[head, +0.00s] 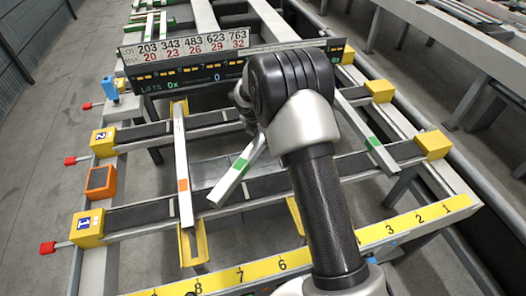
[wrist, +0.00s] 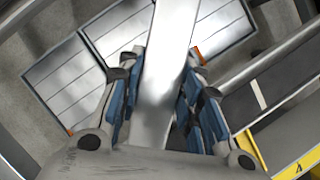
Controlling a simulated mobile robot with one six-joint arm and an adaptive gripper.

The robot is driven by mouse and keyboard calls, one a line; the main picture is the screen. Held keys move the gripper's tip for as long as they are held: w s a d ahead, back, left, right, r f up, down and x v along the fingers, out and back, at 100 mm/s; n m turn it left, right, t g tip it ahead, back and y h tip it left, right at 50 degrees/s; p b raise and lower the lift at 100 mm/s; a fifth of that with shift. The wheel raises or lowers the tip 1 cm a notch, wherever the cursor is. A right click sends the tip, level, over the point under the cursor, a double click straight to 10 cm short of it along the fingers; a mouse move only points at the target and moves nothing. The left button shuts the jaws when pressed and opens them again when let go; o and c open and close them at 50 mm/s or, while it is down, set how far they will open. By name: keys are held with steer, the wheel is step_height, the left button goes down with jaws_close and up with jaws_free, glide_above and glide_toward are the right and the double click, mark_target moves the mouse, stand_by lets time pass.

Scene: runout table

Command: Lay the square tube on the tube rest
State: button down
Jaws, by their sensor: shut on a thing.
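My gripper (wrist: 158,103) is shut on a bare silver square tube (wrist: 168,60), with blue pads on both sides of it. In the head view my own arm hides most of the gripper. A square tube with a green band (head: 226,184) comes out from behind the arm there, slanting between the dark rails; it appears to be the held one. Its far part is hidden. Yellow trough-like brackets (head: 200,247) stand at the left under an orange-banded tube (head: 182,155); I cannot tell for sure which piece is the tube rest.
Another green-banded tube (head: 366,136) lies across the rails at the right. A yellow numbered scale (head: 418,217) runs along the near edge. A sign board (head: 190,52) stands behind. Yellow blocks (head: 88,228) and an orange box (head: 101,182) line the left side.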

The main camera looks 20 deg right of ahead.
mark_target(264, 148)
steer(key=shift+f+b, duration=1.2)
steer(key=shift+f, duration=1.9)
steer(key=shift+f, duration=0.1)
steer(key=c, duration=1.6)
jaws_free()
steer(key=shift+f, duration=0.15)
steer(key=o, duration=0.5)
